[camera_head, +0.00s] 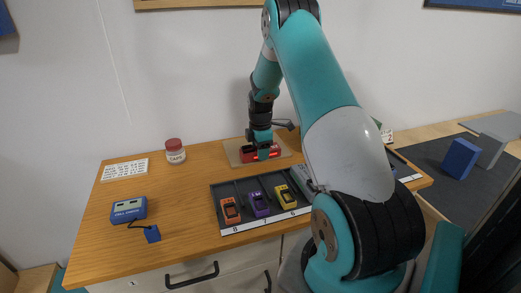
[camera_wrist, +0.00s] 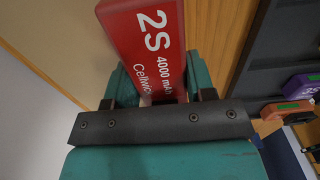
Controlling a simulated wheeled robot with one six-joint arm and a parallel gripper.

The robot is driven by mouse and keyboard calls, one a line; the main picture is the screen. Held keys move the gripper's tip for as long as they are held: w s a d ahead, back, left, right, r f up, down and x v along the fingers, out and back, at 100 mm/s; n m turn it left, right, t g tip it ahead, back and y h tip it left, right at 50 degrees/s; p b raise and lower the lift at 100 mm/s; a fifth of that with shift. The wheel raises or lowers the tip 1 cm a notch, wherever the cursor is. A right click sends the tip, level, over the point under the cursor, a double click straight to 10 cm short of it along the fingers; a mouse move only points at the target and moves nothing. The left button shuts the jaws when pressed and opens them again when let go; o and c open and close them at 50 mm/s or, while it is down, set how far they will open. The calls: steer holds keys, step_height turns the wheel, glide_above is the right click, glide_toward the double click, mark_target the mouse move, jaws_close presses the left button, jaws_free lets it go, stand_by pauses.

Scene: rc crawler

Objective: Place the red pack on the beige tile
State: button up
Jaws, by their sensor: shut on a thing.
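The red pack (camera_wrist: 150,40), marked "2S 4000 mAh", is held between the fingers of my gripper (camera_wrist: 155,88) in the wrist view. In the head view the red pack (camera_head: 247,155) is low over the beige tile (camera_head: 233,150) at the back of the desk, with my gripper (camera_head: 263,149) over it. The tile shows around the pack on both sides. I cannot tell whether the pack touches the tile. In the wrist view, a tan surface fills the area behind the pack.
A red-lidded jar (camera_head: 175,151) stands to the left. A blue charger (camera_head: 129,210) and a white card (camera_head: 125,170) lie farther left. My arm hides the desk's right part.

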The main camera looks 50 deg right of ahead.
steer(key=shift+f, duration=0.1)
steer(key=o, duration=1.1)
step_height(320, 180, up, 12)
steer(key=b, duration=0.3)
steer(key=a+r, duration=0.3)
steer(key=a, duration=0.5)
steer(key=a+r, duration=0.2)
steer(key=a, duration=0.6)
steer(key=s+a+r+m+y, duration=0.1)
steer(key=s+a, duration=0.3)
steer(key=a, duration=0.3)
steer(key=s+a+r+m+t+y, duration=0.1)
steer(key=s+a+r, duration=0.1)
steer(key=s+a, duration=0.35)
steer(key=s+a+r+m+y, duration=0.1)
steer(key=s+a, duration=0.1)
steer(key=a, duration=0.6)
steer(key=s+a, duration=0.3)
steer(key=s, duration=0.3)
steer(key=s+a+m+g+y, duration=0.1)
steer(key=s+a, duration=0.3)
steer(key=s, duration=0.2)
steer(key=shift+s+m, duration=0.15)
steer(key=shift+m, duration=0.15)
